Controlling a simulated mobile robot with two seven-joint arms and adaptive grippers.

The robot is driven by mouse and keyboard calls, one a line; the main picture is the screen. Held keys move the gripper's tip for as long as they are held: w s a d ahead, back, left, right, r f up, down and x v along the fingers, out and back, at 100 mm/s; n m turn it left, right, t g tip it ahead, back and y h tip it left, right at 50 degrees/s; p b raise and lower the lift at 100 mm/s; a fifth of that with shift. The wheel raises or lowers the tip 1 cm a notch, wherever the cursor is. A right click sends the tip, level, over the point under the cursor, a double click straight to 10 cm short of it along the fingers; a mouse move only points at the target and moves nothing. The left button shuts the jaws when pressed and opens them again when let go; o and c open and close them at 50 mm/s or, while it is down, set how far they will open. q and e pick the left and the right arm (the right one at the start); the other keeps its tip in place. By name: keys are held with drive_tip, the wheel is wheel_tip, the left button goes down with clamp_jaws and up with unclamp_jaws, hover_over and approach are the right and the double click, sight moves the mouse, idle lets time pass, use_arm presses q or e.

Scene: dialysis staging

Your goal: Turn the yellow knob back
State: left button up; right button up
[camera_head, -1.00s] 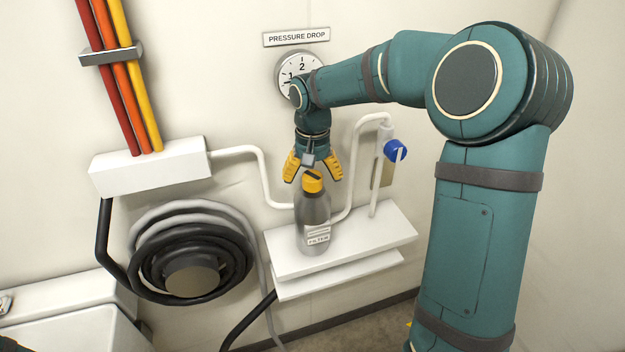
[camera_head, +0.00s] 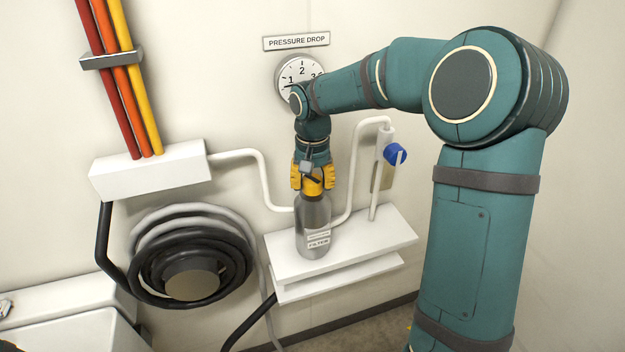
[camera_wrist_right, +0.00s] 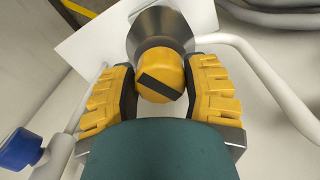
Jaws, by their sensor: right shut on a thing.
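The yellow knob (camera_head: 312,184) sits on top of the grey filter bottle (camera_head: 314,216), which stands upright on a white shelf. My right gripper (camera_head: 313,183) points down over the knob and is shut on it. In the right wrist view the knob (camera_wrist_right: 160,76) has a dark bar across its top, running diagonally, and lies between the two yellow fingers of my right gripper (camera_wrist_right: 161,88). The bottle's grey shoulder (camera_wrist_right: 155,24) shows beyond it. The pressure drop gauge (camera_head: 296,72) is on the wall behind, partly hidden by my wrist. My left gripper is not in view.
The white shelf (camera_head: 370,241) carries the bottle. A white pipe with a blue valve knob (camera_head: 395,154) stands right of it, close to my gripper. Coiled hoses (camera_head: 150,262) hang at left below a white box (camera_head: 150,172) with coloured pipes.

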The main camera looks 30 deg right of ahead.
drive_tip(key=m+p, duration=0.2)
drive_tip(key=m, duration=0.4)
drive_tip(key=shift+w+r, duration=0.1)
drive_tip(key=shift+r, duration=0.05)
drive_tip(key=m+p, duration=0.2)
drive_tip(key=m, duration=0.2)
drive_tip(key=m+p, duration=0.1)
drive_tip(key=m, duration=0.1)
drive_tip(key=shift+w+a+m+p, duration=0.1)
drive_tip(key=shift+m+p, duration=0.25)
drive_tip(key=shift+m, duration=0.05)
drive_tip(key=m+p, duration=0.3)
drive_tip(key=m, duration=0.1)
drive_tip(key=shift+r, duration=0.1)
use_arm(q)
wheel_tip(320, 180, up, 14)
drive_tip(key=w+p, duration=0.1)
drive_tip(key=p, duration=0.3)
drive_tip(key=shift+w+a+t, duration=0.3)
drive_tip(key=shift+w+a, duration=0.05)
use_arm(e)
drive_tip(key=shift+w+m, duration=0.1)
drive_tip(key=shift+m, duration=2.5)
drive_tip(key=shift+f, duration=0.2)
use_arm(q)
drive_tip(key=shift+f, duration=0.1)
use_arm(e)
drive_tip(key=o, duration=1.2)
